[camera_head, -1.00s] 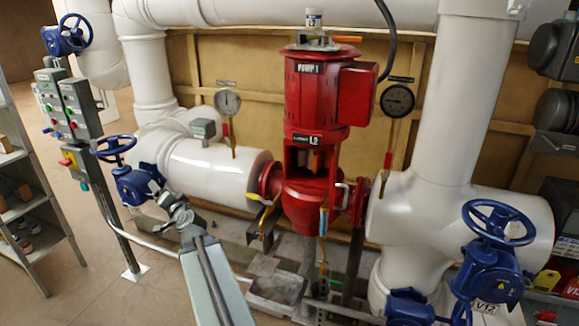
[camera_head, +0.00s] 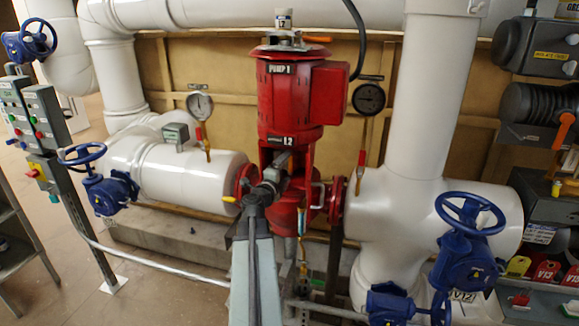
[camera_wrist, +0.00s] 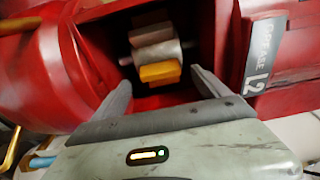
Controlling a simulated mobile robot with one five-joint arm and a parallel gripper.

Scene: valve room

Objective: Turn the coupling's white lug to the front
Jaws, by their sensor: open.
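The red pump (camera_head: 290,100) stands in the middle of the head view, with an opening in its housing below the "L2" label. In the wrist view the coupling (camera_wrist: 157,52) sits inside this dark opening. It shows an orange-yellow lug (camera_wrist: 160,72) lowest in the picture, a pale grey-white part behind it, and a pinkish-brown block above. I cannot tell which part is the white lug. My gripper (camera_wrist: 160,78) is open, one finger on each side of the orange-yellow lug; contact is not clear. In the head view my gripper (camera_head: 281,162) covers the opening.
White pipes join the pump on both sides. A blue valve wheel (camera_head: 470,214) stands at the right and another (camera_head: 82,154) at the left. Two gauges (camera_head: 200,105) (camera_head: 369,98) hang beside the pump. The red housing closely surrounds the opening.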

